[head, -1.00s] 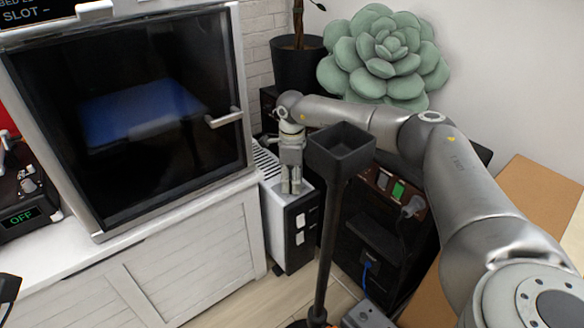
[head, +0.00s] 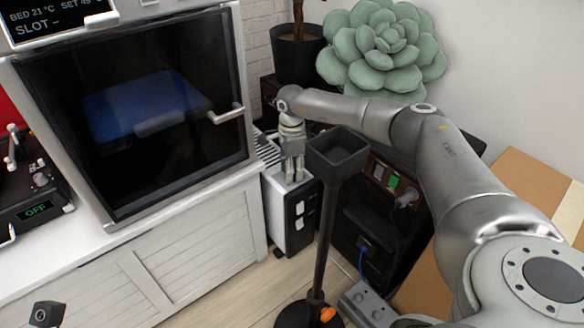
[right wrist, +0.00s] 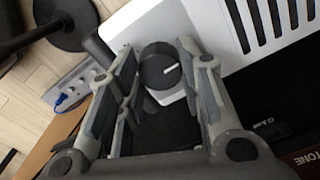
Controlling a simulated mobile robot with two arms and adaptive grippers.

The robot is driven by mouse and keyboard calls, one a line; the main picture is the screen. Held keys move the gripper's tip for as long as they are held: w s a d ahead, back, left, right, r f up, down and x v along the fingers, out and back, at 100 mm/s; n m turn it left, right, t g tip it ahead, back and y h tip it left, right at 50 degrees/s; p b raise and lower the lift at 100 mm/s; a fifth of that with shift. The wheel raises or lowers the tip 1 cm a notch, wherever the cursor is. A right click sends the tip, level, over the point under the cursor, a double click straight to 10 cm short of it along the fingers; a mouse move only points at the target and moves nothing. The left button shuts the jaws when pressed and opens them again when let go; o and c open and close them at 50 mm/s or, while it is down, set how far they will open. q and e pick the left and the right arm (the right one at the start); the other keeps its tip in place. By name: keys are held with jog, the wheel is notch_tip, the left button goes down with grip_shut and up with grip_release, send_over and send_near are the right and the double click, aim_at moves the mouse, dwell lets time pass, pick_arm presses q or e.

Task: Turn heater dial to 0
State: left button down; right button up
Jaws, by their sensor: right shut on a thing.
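The heater (head: 278,212) is a white and black upright unit on the floor beside the white cabinet. Its dial (right wrist: 154,72), a round black knob with a white pointer mark, shows in the right wrist view. The mark points to the right in that picture. The dial is hidden by the gripper in the head view. I cannot make out dial numbers. My left gripper does not show.
A black stand with a square cup (head: 338,152) rises close in front of the heater. A printer with a glass door (head: 150,110) is on the cabinet (head: 190,245) at left. A grey power strip (head: 368,303) lies on the floor. A plant pot (head: 297,62) stands behind.

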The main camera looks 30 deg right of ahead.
jog(key=o, duration=1.1)
notch_tip(320, 180, up, 12)
jog(key=shift+f, duration=0.1)
dwell(0.4)
